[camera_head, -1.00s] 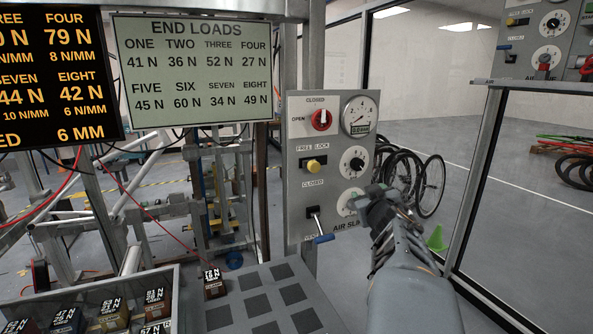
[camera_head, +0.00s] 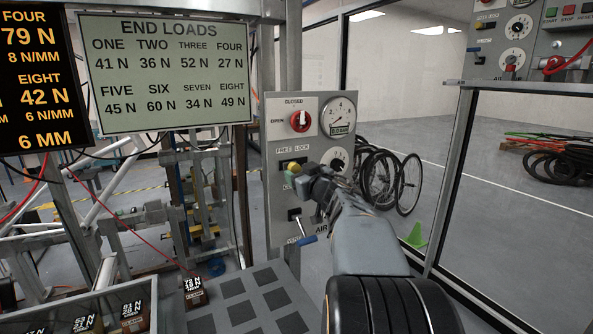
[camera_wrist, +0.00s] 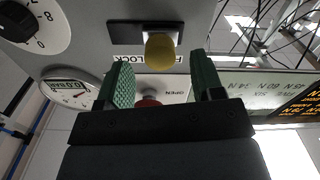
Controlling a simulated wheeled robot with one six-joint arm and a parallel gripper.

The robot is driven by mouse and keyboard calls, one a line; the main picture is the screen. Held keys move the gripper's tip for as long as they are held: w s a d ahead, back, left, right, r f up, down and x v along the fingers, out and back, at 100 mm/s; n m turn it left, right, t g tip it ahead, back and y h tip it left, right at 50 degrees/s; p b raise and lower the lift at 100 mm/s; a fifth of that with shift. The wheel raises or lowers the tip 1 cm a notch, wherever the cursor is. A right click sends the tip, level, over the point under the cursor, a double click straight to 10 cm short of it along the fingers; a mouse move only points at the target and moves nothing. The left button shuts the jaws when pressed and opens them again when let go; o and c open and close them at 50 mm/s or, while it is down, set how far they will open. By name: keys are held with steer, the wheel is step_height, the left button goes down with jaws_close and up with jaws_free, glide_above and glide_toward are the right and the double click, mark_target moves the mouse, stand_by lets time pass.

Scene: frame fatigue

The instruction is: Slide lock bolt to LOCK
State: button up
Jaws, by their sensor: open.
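The lock bolt's yellow knob (camera_head: 293,164) stands out from a dark slot on the grey upright panel, below the words FREE and LOCK. In the wrist view, which is upside down, the knob (camera_wrist: 160,52) sits just beyond my fingertips, roughly between their lines. My gripper (camera_head: 291,179) is open, with green pads, close to the knob. In the wrist view, my gripper (camera_wrist: 163,75) holds nothing; whether a pad touches the knob is unclear.
On the same panel are a red knob (camera_head: 300,121), a gauge (camera_head: 339,116), a black dial (camera_head: 336,160) partly behind my arm, and a blue-handled lever (camera_head: 305,240) below. A tray of labelled blocks (camera_head: 135,312) stands lower left. Glass partition at right.

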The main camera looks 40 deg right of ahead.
mark_target(296, 170)
steer(key=shift+w+d, duration=0.15)
steer(key=shift+w, duration=0.85)
steer(key=shift+w+d, duration=0.15)
steer(key=shift+w, duration=0.85)
steer(key=shift+c, duration=0.2)
jaws_close()
